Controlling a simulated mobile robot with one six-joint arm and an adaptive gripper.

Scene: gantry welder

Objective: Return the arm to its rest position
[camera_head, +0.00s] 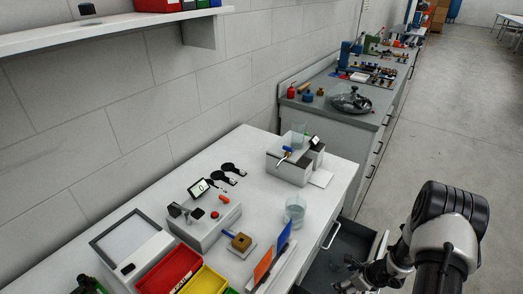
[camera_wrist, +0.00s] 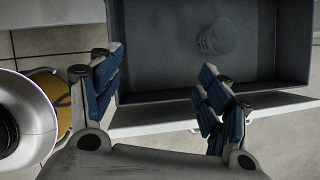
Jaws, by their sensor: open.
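My gripper (camera_wrist: 160,66) is open, with its two blue-padded fingers spread and nothing between them. In the wrist view an open drawer (camera_wrist: 285,45) lies beyond the fingertips, with a clear cup (camera_wrist: 215,38) inside it. In the head view my arm (camera_head: 440,235) comes in at the lower right. My gripper (camera_head: 352,277) hangs low there, beside the open drawer (camera_head: 350,240) of the white bench. The exact gap between gripper and drawer cannot be told.
The white bench (camera_head: 262,200) holds a clear beaker (camera_head: 295,209), a small device with a display (camera_head: 200,188), and red (camera_head: 170,272) and yellow (camera_head: 203,282) bins. A grey bench (camera_head: 340,112) stands beyond. Open floor (camera_head: 440,120) lies to the right. A shelf (camera_head: 100,32) is on the wall.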

